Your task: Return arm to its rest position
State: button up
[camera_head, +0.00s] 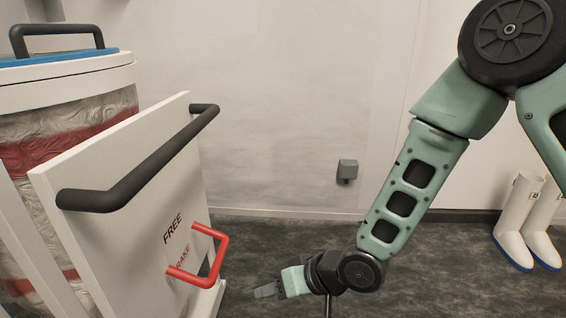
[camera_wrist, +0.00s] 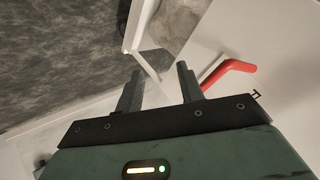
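My arm reaches down from the upper right in the head view, with its green links bent at the elbow. My gripper (camera_head: 264,291) is low, just right of a white cart panel and its red handle (camera_head: 222,250), with a visible gap to the handle. In the wrist view my gripper (camera_wrist: 159,88) has its two dark fingers apart, with nothing held between them. The red handle (camera_wrist: 228,72) lies right of the fingers in that view.
The white panel (camera_head: 120,200) carries a long black push bar (camera_head: 140,170) and lettering by the red handle. A lidded drum (camera_head: 70,75) stands behind it. A grey wall box (camera_head: 347,170) and white boots (camera_head: 520,220) are at the back. Dark floor between looks clear.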

jog(key=s+d+r+n+g+h, duration=0.25)
jog(key=s+d+r+h, duration=0.55)
jog(key=s+d+r, duration=0.9)
notch_tip(320, 180, up, 35)
jog(key=s+a+p, duration=0.1)
jog(key=p, duration=3.6)
jog(key=shift+a+r+g+p, duration=0.15)
jog(key=shift+g+p, duration=0.2)
jog(key=shift+p, duration=0.05)
